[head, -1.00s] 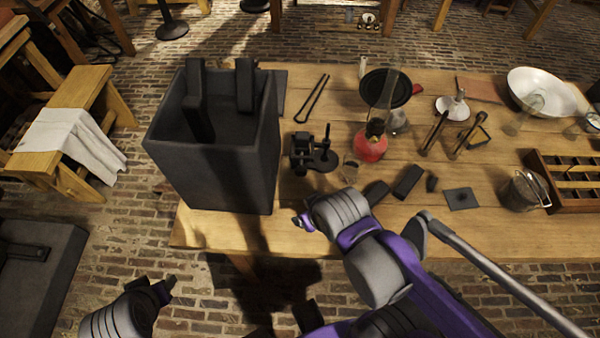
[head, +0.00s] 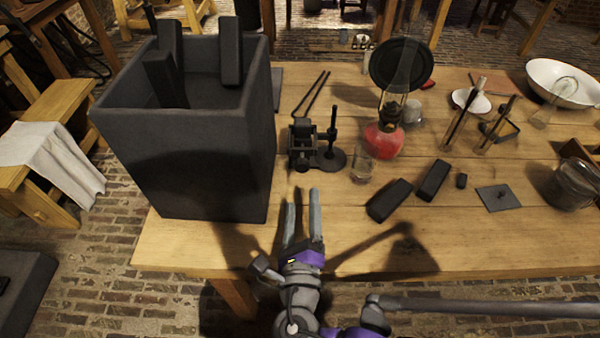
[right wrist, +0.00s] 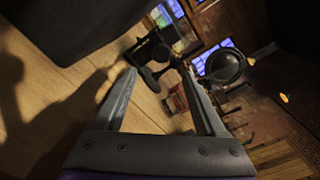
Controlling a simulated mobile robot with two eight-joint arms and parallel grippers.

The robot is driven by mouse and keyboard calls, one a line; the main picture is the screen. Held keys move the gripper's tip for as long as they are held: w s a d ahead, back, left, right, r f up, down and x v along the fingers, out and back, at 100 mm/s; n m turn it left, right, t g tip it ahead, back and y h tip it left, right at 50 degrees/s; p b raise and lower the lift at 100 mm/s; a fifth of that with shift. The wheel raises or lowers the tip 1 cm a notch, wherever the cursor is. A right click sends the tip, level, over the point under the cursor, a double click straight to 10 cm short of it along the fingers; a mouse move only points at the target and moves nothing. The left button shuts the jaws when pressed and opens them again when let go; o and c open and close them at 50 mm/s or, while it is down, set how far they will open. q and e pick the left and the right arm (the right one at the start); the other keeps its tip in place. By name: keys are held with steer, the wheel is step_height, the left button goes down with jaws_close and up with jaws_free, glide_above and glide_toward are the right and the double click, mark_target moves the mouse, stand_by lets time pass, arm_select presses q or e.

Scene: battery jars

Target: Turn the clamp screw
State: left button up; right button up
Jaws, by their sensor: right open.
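A small black clamp (head: 303,148) stands on the wooden table, just right of the large dark box. A thin upright rod on a round base, which looks like the screw (head: 332,130), stands at its right side. My right gripper (head: 303,200) is open and empty at the table's front edge, its two grey fingers pointing at the clamp from the near side, with a gap between. In the right wrist view the clamp (right wrist: 153,50) shows just beyond the open fingertips (right wrist: 158,76), tilted by the camera angle. My left gripper is not in view.
The tall dark box (head: 185,165) stands close on the left. A glass beaker (head: 362,165) and a red oil lamp (head: 385,138) stand right of the clamp. Black blocks (head: 390,199) lie to the right front. Tongs (head: 312,95) lie behind.

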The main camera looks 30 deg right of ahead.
mark_target(303, 169)
steer(key=shift+w+d+r, duration=0.1)
steer(key=shift+w+d, duration=0.15)
steer(key=shift+w, duration=0.2)
steer(key=b+x, duration=0.2)
steer(key=x, duration=0.7)
steer(key=shift+w+d+b, duration=0.15)
steer(key=shift+w+b, duration=0.2)
jaws_close()
